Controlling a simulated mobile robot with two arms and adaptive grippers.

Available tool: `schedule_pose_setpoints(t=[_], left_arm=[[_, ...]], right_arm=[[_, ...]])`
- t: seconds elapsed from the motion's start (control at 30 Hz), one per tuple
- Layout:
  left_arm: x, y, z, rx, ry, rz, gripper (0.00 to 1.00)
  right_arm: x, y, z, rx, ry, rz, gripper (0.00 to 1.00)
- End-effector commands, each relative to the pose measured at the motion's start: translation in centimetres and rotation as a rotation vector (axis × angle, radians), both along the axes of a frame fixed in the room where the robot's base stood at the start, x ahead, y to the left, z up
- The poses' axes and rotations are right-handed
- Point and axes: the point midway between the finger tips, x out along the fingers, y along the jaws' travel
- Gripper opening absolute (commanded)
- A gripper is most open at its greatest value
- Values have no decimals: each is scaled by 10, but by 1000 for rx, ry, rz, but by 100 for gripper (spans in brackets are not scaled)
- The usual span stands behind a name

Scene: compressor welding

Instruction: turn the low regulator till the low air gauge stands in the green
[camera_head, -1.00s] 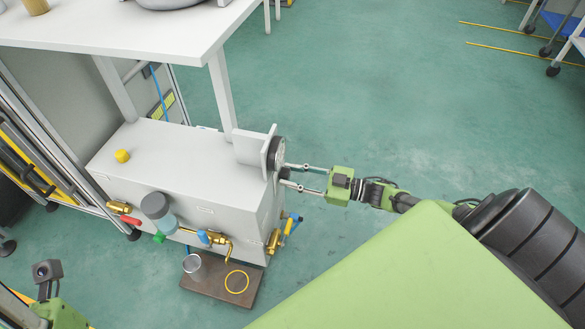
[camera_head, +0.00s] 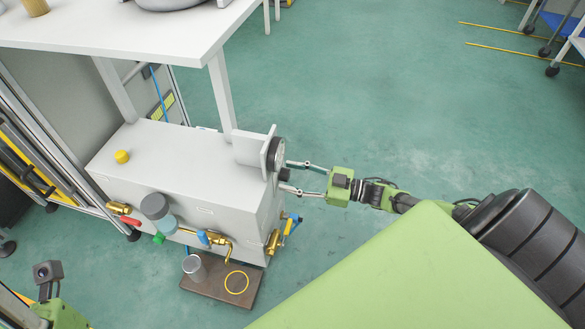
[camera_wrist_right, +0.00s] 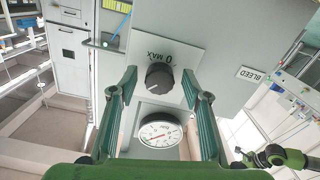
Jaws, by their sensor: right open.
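In the right wrist view the regulator is a dark round knob (camera_wrist_right: 159,77) on a pale plate, with upside-down "0" and "MAX" marks beside it. A white round gauge (camera_wrist_right: 159,133) sits below it in that view; its reddish needle points left, and I cannot make out a green band. My right gripper (camera_wrist_right: 160,83) is open, with one finger on each side of the knob and visible gaps to it. In the head view my right gripper (camera_head: 284,175) reaches the right end of the grey cabinet, beside a dark round part (camera_head: 275,153). My left gripper's fingers are out of view.
A brown plate (camera_head: 215,284) lies on the floor below. A "BLEED" label (camera_wrist_right: 250,74) is right of the knob. Green floor is open at right.

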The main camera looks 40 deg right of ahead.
Motion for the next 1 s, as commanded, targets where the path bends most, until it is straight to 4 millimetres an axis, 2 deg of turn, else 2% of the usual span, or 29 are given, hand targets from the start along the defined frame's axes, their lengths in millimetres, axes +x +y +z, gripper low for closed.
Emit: schedule_pose_setpoints(t=[0.17, 0.5, 0.7, 1.0], left_arm=[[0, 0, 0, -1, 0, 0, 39], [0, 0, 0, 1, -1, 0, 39], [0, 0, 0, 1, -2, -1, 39], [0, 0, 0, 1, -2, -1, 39]], right_arm=[[-9, -8, 0, -1, 1, 0, 44], [-62, -53, -1, -3, 4, -1, 44], [-85, -73, -1, -2, 2, -1, 44], [-92, -78, 0, 0, 0, 0, 44]])
